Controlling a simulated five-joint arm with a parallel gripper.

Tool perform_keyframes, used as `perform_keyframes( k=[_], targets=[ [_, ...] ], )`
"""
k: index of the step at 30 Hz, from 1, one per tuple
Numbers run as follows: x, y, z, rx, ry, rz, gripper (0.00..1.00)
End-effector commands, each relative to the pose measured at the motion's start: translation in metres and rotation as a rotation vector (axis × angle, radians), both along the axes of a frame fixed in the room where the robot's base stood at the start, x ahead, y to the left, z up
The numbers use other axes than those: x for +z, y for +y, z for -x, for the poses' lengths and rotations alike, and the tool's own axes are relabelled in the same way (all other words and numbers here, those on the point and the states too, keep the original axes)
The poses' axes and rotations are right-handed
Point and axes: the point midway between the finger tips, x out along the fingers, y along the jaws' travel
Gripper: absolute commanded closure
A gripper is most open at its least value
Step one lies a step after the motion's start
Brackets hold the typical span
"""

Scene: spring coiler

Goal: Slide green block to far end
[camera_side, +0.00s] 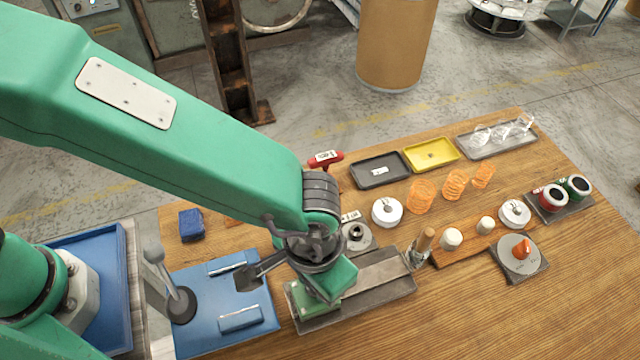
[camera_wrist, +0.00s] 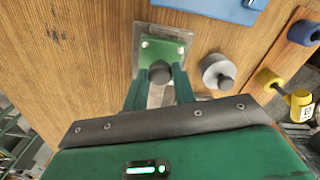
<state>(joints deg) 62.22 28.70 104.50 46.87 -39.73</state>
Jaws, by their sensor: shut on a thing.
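The green block (camera_side: 298,298) sits at the left end of a grey metal rail (camera_side: 378,282) in the side view, partly hidden by my gripper (camera_side: 318,290). In the wrist view the green block (camera_wrist: 165,47) shows as a flat plate with screws and a dark round knob (camera_wrist: 160,72). My gripper (camera_wrist: 160,80) is shut on this knob, with one green finger on each side. The rail runs bare to the right of the block in the side view, up to its right end.
A wooden-handled clamp (camera_side: 420,246) stands at the rail's right end. A round grey fitting (camera_side: 356,237) lies behind the rail. A blue plate (camera_side: 222,300) with a black-based lever (camera_side: 180,302) is at left. White knobs, orange springs and trays fill the back right. The front right tabletop is clear.

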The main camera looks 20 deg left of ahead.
Motion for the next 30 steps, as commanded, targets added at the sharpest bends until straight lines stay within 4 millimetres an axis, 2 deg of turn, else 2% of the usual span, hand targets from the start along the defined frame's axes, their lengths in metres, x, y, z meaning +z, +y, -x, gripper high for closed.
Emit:
perform_keyframes(
  k=[11, 12, 15, 25, 30],
  targets=[
    [0.0013, 0.0049, 0.0052, -0.002, 0.002, -0.004, 1.00],
    [0.0012, 0.0049, 0.0053, -0.003, 0.002, -0.004, 0.71],
    [0.0010, 0.0046, 0.0050, -0.003, 0.001, -0.003, 0.52],
    [0.0012, 0.0037, 0.0037, -0.001, 0.000, 0.000, 0.52],
    [0.0088, 0.0034, 0.0035, 0.000, -0.001, 0.001, 0.52]
  ],
)
